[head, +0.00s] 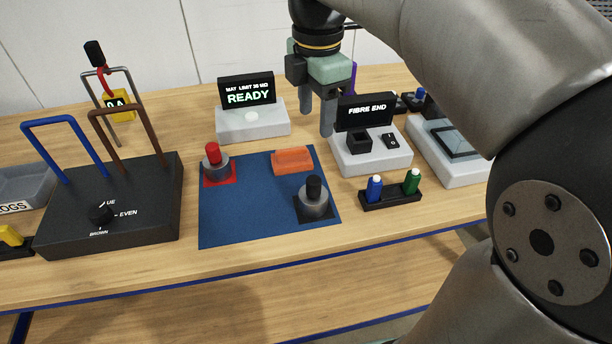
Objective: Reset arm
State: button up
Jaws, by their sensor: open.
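My gripper (317,119) hangs from the arm at the upper middle of the head view, fingers pointing down. Its two grey fingers are apart, with nothing seen between them. It is over the back of the table, between the white READY box (253,122) and the white FIBRE END box (370,155). The fingertips are close to the left side of the FIBRE END box; I cannot tell whether they touch anything. My arm covers the right side of the view.
A blue mat (240,215) holds a red-knobbed piece (215,163), an orange block (292,161) and a black-knobbed piece (313,198). A black box (140,210) with tall blue and brown hoops stands left. A rack (391,195) holds blue and green pegs. Bare wood lies in front.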

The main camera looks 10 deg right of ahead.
jog(key=s+d+f+m, duration=0.2)
jog(key=s+f+m, duration=0.5)
jog(key=f+m, duration=0.2)
jog(key=s+d+f+m, duration=0.2)
jog(key=s+f+m, duration=0.6)
jog(key=f+m, duration=0.2)
jog(key=shift+m+p, duration=0.3)
jog(key=shift+m, duration=0.8)
jog(key=shift+f, duration=0.1)
